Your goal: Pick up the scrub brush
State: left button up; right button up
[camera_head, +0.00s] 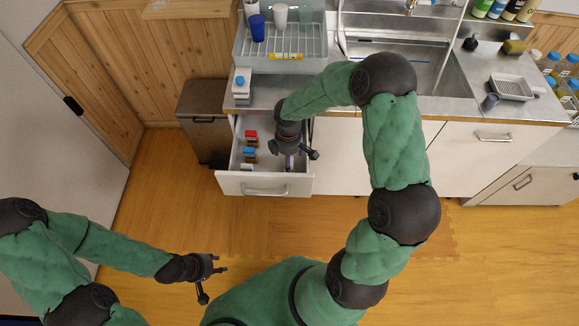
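I cannot make out the scrub brush for certain. The open drawer (233,183) holds small items: a red-topped one (251,135), a blue-topped one (249,153) and a pale one (247,167) along its left side. My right gripper (293,153) points down over the right part of the drawer, its fingers spread. A greyish-purple thing (289,163) shows just below it, mostly hidden; I cannot tell whether they touch. My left gripper (212,284) is open and empty, low over the wooden floor, well away from the drawer.
Above the drawer, the counter carries a dish rack (246,64) with a blue cup (257,27), and a white bottle (241,88). A sink (450,75) lies to the right. A brown bin (205,108) stands left of the drawer. The floor in front is clear.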

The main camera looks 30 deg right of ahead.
jog(key=f+b, duration=0.2)
jog(key=f, duration=0.3)
jog(key=shift+d+f+b, duration=0.1)
jog(key=shift+d+b, duration=0.15)
jog(key=shift+b, duration=0.15)
jog(key=c, duration=1.4)
